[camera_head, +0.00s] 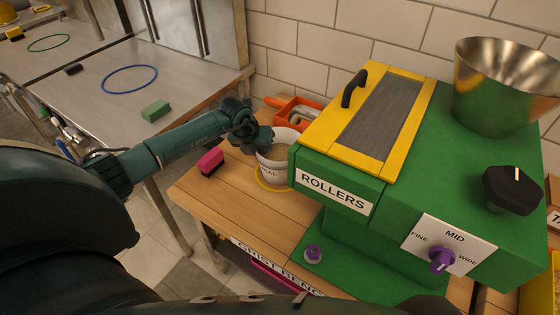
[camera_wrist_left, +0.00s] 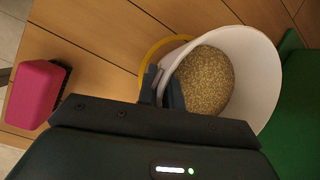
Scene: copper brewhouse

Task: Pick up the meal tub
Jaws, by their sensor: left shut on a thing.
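The meal tub (camera_head: 276,171) is a white tub with a partly hidden label, at the left end of the green mill in the head view. It also shows in the left wrist view (camera_wrist_left: 262,75), holding coarse tan meal (camera_wrist_left: 208,82). My left gripper (camera_head: 262,139) is shut on the tub's near rim, with one finger inside the wall in the wrist view (camera_wrist_left: 166,90). A yellow ring (camera_wrist_left: 151,58) on the bench shows at the tub's base. I cannot tell whether the tub is clear of the bench. My right gripper is out of view.
The green mill (camera_head: 365,258) with yellow frame stands close right of the tub. A pink brush (camera_head: 211,161) lies on the wooden bench (camera_head: 232,205) to the left. An orange bin (camera_head: 288,107) sits behind. A steel table (camera_head: 100,100) is at the far left.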

